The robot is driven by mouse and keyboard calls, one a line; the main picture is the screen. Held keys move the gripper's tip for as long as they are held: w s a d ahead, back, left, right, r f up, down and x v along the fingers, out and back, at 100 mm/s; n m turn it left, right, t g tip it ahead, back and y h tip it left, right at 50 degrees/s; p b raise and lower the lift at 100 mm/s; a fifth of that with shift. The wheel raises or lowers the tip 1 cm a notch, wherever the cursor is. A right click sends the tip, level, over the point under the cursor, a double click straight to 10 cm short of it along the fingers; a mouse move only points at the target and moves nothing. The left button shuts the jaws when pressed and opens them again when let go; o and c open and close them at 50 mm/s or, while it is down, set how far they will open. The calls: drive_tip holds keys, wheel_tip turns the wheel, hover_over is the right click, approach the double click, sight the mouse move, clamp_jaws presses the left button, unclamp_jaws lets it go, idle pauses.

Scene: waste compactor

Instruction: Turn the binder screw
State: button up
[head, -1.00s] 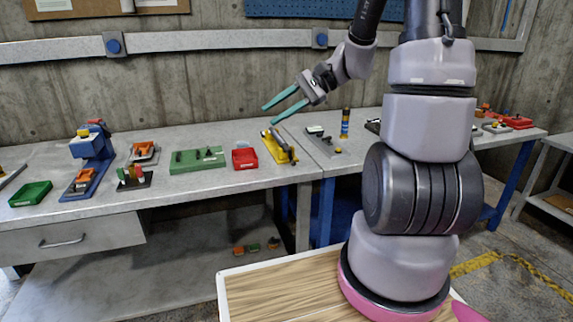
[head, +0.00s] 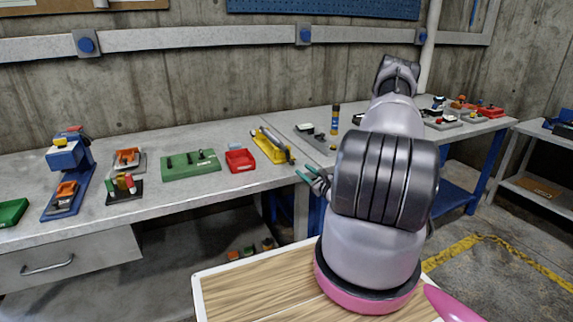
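I cannot pick out the binder screw for sure; parts on the bench are small here. A green board (head: 205,171) with several dark upright pegs lies on the bench. Right of it are a red bin (head: 240,161) and a yellow fixture (head: 268,149) with a grey cylinder lying along it. My gripper (head: 304,172) shows its teal fingertips slightly apart and nothing between them. It is at the bench's front edge, right of and nearer than the yellow fixture. My arm hides the rest of it.
A blue press-like device (head: 67,165) and a small block stand (head: 125,190) are on the left of the bench (head: 200,205). A grey plate fixture (head: 316,137) and an upright dark cylinder (head: 335,119) stand behind my gripper. A concrete wall closes the back.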

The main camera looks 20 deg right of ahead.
sight(292, 164)
drive_tip(key=shift+m+h, duration=0.3)
drive_tip(key=shift+h, duration=0.2)
drive_tip(key=w, duration=0.3)
drive_tip(key=w+f, duration=0.1)
drive_tip(key=w, duration=0.6)
drive_tip(key=shift+w+a+f, duration=0.2)
drive_tip(key=shift+a, duration=0.1)
clamp_jaws()
